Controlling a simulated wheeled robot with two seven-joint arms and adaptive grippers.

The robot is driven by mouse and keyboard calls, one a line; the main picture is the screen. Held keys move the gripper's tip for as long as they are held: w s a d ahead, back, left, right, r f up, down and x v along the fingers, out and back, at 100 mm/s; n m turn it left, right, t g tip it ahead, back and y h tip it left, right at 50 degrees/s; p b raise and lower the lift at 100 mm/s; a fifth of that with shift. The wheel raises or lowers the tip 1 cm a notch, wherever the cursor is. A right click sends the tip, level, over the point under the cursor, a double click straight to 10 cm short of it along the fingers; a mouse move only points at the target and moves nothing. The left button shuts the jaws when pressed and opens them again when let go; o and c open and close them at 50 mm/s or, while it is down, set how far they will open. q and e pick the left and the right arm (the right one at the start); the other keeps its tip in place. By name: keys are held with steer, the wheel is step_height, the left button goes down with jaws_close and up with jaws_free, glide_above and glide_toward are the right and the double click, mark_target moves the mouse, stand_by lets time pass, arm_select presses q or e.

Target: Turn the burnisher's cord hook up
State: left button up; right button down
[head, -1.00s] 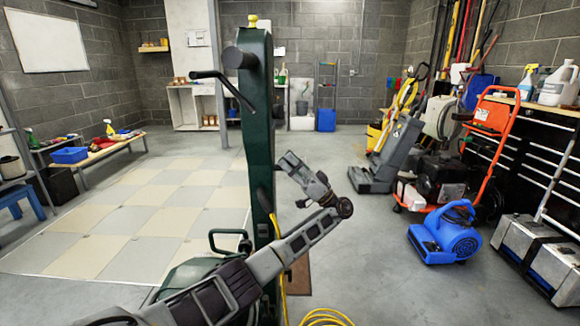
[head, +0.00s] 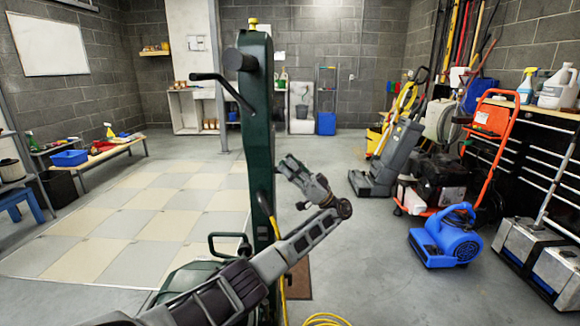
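The burnisher (head: 259,140) stands upright close in front of me, a tall dark green column with a dark handle (head: 222,90) at its upper left and a yellow knob on top. A yellow cord (head: 283,285) runs down its right side to the floor. My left arm crosses in front of the column's lower part and bends back. My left gripper (head: 283,166) is beside the column's right edge, at about mid height. Its fingertips are small and partly hidden, so I cannot tell whether they are open. I cannot make out the cord hook. My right gripper is out of view.
A blue air mover (head: 447,236) and an orange-framed machine (head: 490,125) stand on the right, before a black tool cabinet (head: 510,165). A grey floor machine (head: 388,160) stands farther back. A bench (head: 110,150) is at left. The tiled floor patch (head: 130,220) is clear.

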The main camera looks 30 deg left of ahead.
arm_select(q)
steer(key=shift+o, duration=0.8)
steer(key=shift+r, duration=5.05)
steer(key=shift+d, duration=0.1)
